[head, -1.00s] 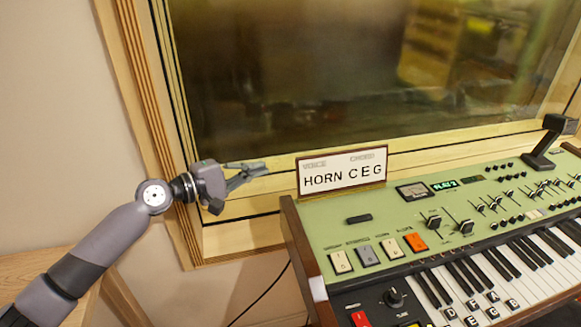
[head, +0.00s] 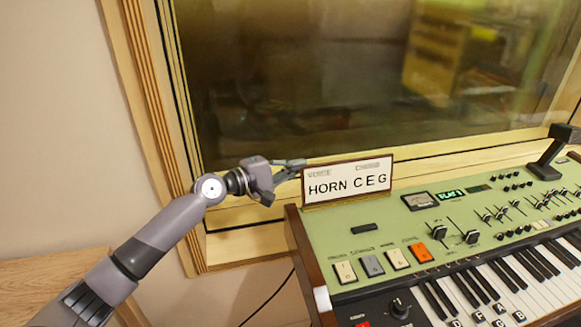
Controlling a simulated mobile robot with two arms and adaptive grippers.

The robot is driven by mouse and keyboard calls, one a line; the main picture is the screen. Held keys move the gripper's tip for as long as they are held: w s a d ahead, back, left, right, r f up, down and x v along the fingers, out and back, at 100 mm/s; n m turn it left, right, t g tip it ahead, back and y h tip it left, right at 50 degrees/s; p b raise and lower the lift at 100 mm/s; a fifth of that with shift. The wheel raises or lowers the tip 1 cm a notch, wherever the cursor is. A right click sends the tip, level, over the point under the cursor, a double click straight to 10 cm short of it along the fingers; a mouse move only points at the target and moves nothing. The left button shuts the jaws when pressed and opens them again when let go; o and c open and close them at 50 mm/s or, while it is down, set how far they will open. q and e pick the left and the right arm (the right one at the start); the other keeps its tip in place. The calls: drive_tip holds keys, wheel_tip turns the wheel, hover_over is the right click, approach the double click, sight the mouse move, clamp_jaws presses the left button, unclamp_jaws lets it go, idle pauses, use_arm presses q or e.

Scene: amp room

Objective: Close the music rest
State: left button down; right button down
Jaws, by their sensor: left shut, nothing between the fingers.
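The music rest (head: 347,181) is a brown-framed panel standing upright at the back left of the green keyboard (head: 330,225). It bears a white card reading "HORN C E G". My left gripper (head: 296,169) is shut and empty. Its fingertips are at the left edge of the music rest in the picture; I cannot tell whether they touch it or are behind it. My right gripper is not in view.
A wood-framed window (head: 300,80) is close behind the keyboard. A black microphone-like piece (head: 553,150) stands on the keyboard's back right. A wooden surface (head: 40,285) lies at the lower left. The keyboard top in front of the rest is mostly clear.

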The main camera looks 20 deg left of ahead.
use_arm(q)
drive_tip(key=shift+s, duration=0.1)
idle(0.4)
drive_tip(key=shift+s+d+r+m, duration=0.1)
drive_tip(key=shift+r+m, duration=0.05)
drive_tip(key=shift+m, duration=0.15)
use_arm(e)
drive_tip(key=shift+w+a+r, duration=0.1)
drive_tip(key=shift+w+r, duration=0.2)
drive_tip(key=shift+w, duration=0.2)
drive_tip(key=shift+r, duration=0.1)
use_arm(q)
drive_tip(key=shift+s, duration=0.1)
